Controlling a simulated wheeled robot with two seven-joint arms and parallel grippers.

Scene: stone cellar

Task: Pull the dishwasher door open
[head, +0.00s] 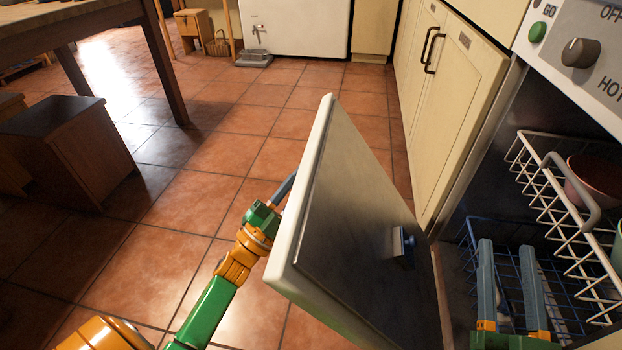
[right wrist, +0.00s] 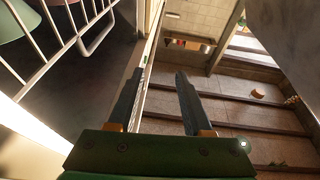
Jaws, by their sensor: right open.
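The dishwasher door (head: 355,205) stands partly open, tilted out from the machine, its grey inner face toward me and a small blue latch-like part (head: 403,247) on it. The dishwasher's white control panel (head: 572,50) is at the upper right. My left gripper (head: 284,190) reaches to the door's outer side; one finger shows at the edge and the rest is hidden behind the door. My right gripper (head: 506,245) is open at the dishwasher opening, in front of the racks, right of the door. In the right wrist view its fingers (right wrist: 163,70) are apart with nothing held.
A white upper rack (head: 560,190) holds a reddish bowl (head: 597,180); a blue lower rack (head: 568,315) is below. Cream cupboards (head: 455,90) stand beyond the dishwasher. A wooden box stool (head: 75,150) and table are at left. Tiled floor (head: 165,235) is clear between.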

